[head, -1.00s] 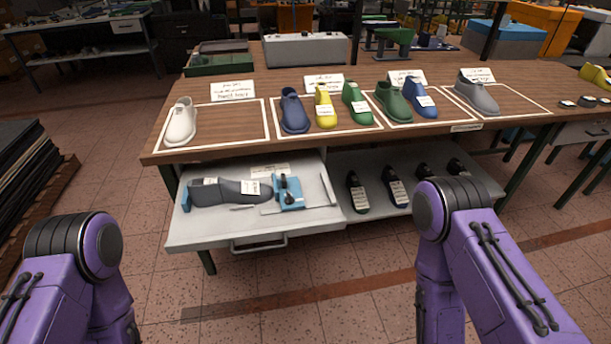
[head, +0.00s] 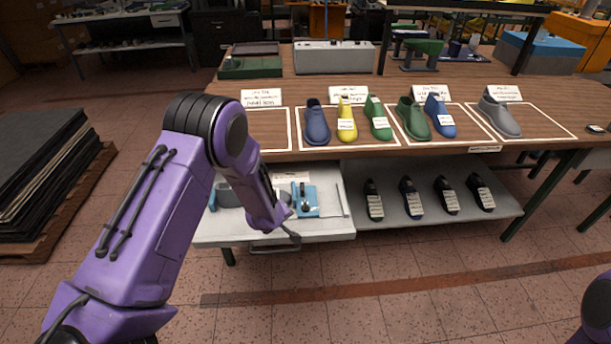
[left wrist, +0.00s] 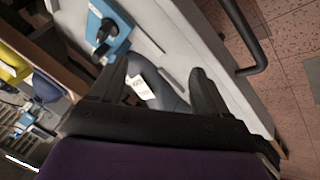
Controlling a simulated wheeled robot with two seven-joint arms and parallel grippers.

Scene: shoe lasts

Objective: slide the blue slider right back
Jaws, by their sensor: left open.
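The blue slider (head: 304,200) stands on the light grey pull-out board (head: 325,230) under the table, with a dark knob on top. It also shows at the upper left of the left wrist view (left wrist: 116,38). A dark grey last (head: 228,194) lies on the board left of the slider, partly hidden by my left arm. In the left wrist view my left gripper (left wrist: 155,82) is open, its black fingers apart. The grey last (left wrist: 163,92) with a white label appears between and beyond them; I cannot tell any contact. My right gripper is out of view.
The wooden table top (head: 400,90) above bears several lasts in white-outlined areas. Dark shoes stand on the shelf (head: 405,205) right of the board. A dark handle (left wrist: 250,45) juts from the board's front. The floor in front is free.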

